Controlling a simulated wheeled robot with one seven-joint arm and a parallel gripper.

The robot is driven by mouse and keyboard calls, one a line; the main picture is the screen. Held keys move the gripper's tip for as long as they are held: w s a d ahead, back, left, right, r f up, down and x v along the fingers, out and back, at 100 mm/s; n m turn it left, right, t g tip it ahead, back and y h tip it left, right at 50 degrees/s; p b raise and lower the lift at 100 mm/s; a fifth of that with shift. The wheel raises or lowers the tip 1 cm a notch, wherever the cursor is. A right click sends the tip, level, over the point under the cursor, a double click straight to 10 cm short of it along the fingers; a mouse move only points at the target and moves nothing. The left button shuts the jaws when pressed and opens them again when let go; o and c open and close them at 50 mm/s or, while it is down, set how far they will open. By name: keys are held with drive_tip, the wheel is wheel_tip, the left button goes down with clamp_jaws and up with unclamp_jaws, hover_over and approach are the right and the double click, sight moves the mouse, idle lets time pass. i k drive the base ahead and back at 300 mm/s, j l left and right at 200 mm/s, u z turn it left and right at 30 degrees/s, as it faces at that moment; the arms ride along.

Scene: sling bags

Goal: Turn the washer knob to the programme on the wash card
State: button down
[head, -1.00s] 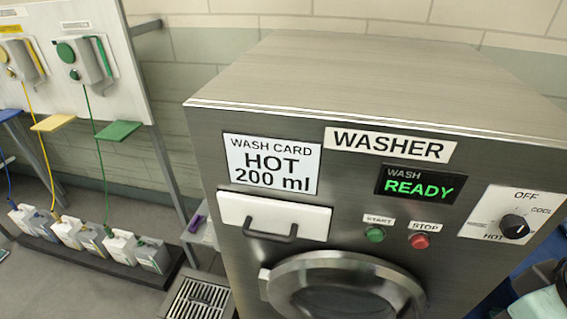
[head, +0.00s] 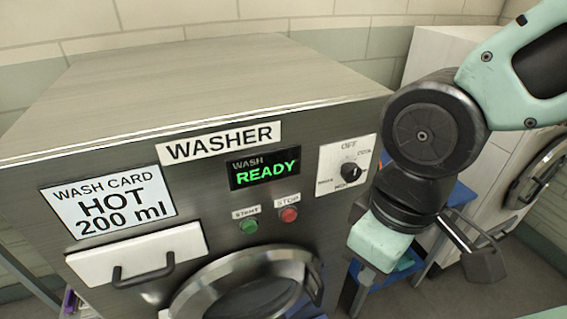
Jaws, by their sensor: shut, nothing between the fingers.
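The washer (head: 120,115) has a dark round knob (head: 349,173) on a white dial plate (head: 331,163) at the right of its front. The plate reads OFF at the top, COOL at upper right and HOT near the bottom; the left label is too small to read. I cannot tell surely where the knob points. The wash card (head: 108,203) reads HOT, 200 ml. The display (head: 265,168) reads WASH READY. My gripper (head: 484,262) is shut and empty, to the right of and below the knob, apart from it. My wrist partly hides its fingers.
A green START button (head: 249,226) and a red STOP button (head: 289,214) sit left of the dial. Below are a white drawer (head: 138,254) with a dark handle and the round door (head: 248,285). Another white machine (head: 505,150) stands behind my arm at right.

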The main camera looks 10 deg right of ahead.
sight(350, 172)
drive_tip(key=i, duration=0.1)
drive_tip(key=k+l+z, duration=0.3)
drive_tip(key=l, duration=0.25)
drive_tip(key=k+l+z, duration=0.1)
drive_tip(key=l, duration=0.2)
drive_tip(key=k+l+z, duration=0.15)
drive_tip(key=l, duration=0.15)
